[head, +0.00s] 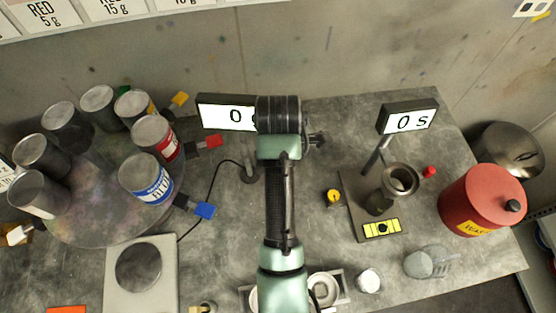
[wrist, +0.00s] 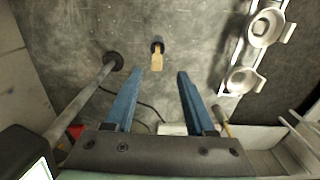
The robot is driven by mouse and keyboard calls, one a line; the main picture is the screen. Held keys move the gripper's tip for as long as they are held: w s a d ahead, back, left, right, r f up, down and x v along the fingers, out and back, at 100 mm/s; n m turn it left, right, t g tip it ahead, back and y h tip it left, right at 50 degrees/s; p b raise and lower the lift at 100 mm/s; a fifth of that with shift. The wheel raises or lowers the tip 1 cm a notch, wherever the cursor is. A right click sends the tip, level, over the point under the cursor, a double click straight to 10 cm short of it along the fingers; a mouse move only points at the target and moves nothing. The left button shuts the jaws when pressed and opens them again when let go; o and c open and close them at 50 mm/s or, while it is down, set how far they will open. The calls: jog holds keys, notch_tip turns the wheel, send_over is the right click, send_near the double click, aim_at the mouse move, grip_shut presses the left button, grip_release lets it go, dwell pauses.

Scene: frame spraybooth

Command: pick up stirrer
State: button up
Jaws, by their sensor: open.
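The stirrer, a flat pale wooden stick (wrist: 157,62), shows in the wrist view above the middle, with a small dark round holder or end at its far side. My gripper (wrist: 160,74) is open and empty, its two blue fingers on either side of the stirrer's line. The stirrer appears between and just beyond the fingertips, and no contact shows. In the head view my arm covers the spot, so the stirrer and my fingers are hidden there.
A display's pole base (wrist: 113,62) stands left of the stirrer, and a tray with cups (wrist: 223,84) lies to the right. A cable runs below. The head view shows a scale (head: 141,300), paint cans on a turntable (head: 100,228) and a red canister (head: 482,200).

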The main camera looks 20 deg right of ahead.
jog(key=shift+w+d+f+p, duration=0.1)
jog(key=shift+f+p, duration=0.6)
jog(key=shift+f, duration=1.4)
jog(key=shift+w+d+f+p, duration=0.1)
jog(key=shift+f+p, duration=0.55)
jog(key=shift+f, duration=1.4)
grip_shut()
